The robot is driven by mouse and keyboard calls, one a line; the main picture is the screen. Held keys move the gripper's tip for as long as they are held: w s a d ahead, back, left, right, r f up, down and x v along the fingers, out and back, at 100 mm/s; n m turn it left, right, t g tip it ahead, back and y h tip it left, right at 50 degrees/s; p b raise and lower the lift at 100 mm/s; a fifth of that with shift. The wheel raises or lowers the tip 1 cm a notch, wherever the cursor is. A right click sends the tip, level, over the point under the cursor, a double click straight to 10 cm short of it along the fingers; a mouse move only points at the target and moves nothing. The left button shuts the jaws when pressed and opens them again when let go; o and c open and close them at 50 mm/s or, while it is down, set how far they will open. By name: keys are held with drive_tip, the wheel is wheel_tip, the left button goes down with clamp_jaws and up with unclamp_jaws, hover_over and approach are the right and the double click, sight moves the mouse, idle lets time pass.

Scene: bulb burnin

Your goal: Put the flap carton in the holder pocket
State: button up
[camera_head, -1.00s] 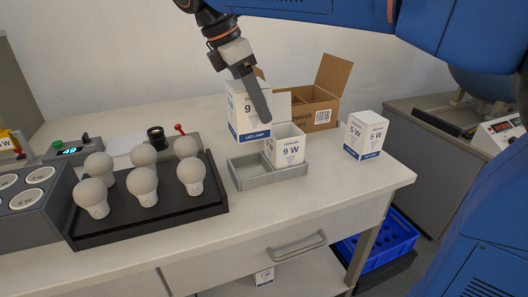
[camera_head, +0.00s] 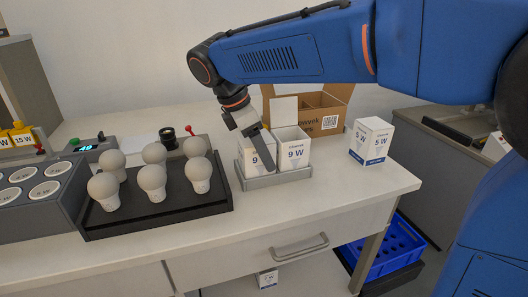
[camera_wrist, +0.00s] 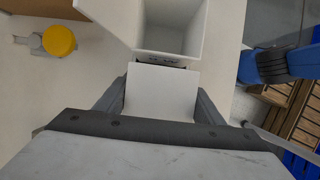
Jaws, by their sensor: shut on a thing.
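A white 9 W carton (camera_head: 257,161) stands upright in the left pocket of the grey two-pocket holder (camera_head: 276,179), its lower part hidden by the holder's wall. My gripper (camera_head: 262,148) is shut on this carton from above; one finger crosses its front. In the wrist view its plain white top (camera_wrist: 160,92) lies between the two fingers. A second 9 W carton (camera_head: 294,154) stands open-topped in the right pocket, with a white flap (camera_head: 283,109) raised behind it. Its open mouth shows in the wrist view (camera_wrist: 172,38).
A black tray (camera_head: 160,219) with several bulbs stands left of the holder. A 5 W carton (camera_head: 371,142) stands to the right, near the table edge. An open brown box (camera_head: 325,113) is behind. The table in front of the holder is clear.

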drive_tip(key=shift+f, duration=0.1)
drive_tip(key=o, duration=1.1)
drive_tip(key=shift+o, duration=0.2)
drive_tip(key=v, duration=1.2)
